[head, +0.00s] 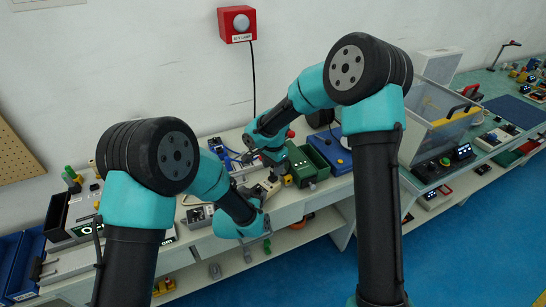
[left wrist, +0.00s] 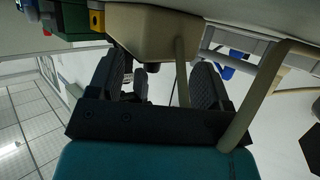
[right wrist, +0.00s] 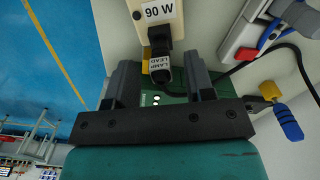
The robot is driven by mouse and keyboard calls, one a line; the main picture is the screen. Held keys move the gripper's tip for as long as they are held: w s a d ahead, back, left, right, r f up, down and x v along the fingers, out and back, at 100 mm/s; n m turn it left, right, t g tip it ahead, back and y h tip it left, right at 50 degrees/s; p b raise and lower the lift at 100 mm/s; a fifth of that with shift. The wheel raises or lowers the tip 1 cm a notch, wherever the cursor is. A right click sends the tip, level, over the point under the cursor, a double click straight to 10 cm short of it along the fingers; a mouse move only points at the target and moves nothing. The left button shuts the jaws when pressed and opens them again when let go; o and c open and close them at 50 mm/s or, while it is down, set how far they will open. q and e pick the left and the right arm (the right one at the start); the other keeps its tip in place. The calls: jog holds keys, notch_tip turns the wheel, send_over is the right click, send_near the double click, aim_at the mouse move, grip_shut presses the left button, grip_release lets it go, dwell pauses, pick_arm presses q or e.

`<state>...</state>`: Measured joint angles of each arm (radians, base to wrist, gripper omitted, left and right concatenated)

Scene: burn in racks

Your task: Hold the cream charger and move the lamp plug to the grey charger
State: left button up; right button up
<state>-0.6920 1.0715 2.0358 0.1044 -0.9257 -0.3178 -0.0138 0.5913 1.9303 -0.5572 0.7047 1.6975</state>
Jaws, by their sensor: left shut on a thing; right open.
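The cream charger (right wrist: 155,18), labelled 90 W, shows at the top of the right wrist view and as a cream body in the left wrist view (left wrist: 155,32). My left gripper (head: 262,203) is shut on it. The black lamp plug (right wrist: 160,68), labelled LAMP LEAD, sits at the charger's end, its cable running right. My right gripper (right wrist: 159,72) is open, with a finger on each side of the plug. Contact between fingers and plug cannot be told. I cannot pick out the grey charger with certainty; the arms hide part of the bench.
A red wall box (head: 237,24) has a black lead hanging to the bench. A power strip (right wrist: 238,38) and a blue-handled tool (right wrist: 287,122) lie close to the right gripper.

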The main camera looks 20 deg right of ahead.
jog(key=shift+f, duration=1.1)
grip_shut()
